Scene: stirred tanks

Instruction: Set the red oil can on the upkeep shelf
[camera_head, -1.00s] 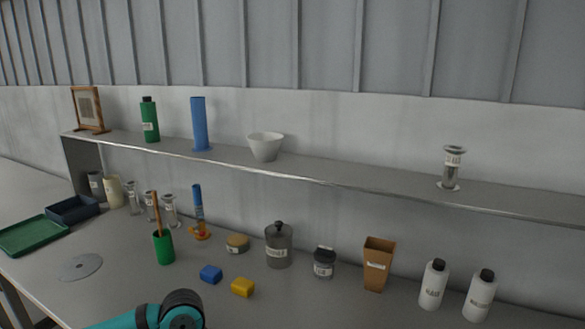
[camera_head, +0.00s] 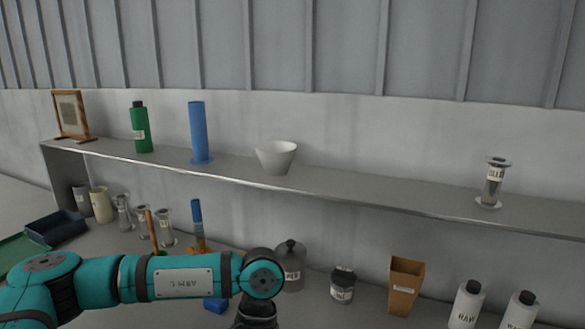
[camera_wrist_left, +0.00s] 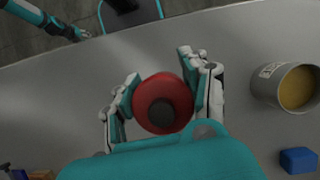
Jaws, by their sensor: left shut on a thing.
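My left gripper (camera_wrist_left: 165,100) is shut on the red oil can (camera_wrist_left: 148,92), which shows from above as a round red body with a dark cap. In the head view, my left arm reaches in from the left, and its wrist bends down at the bottom edge; the fingers and can are out of that view. A long grey raised shelf (camera_head: 345,196) runs along the wall behind the bench; I see no label naming it. What looks like my right gripper (camera_wrist_left: 77,35) is small at the upper left of the left wrist view.
Below are a grey jar (camera_head: 292,266), dark jar (camera_head: 342,286), brown cup (camera_head: 404,286) and white bottles (camera_head: 466,305).

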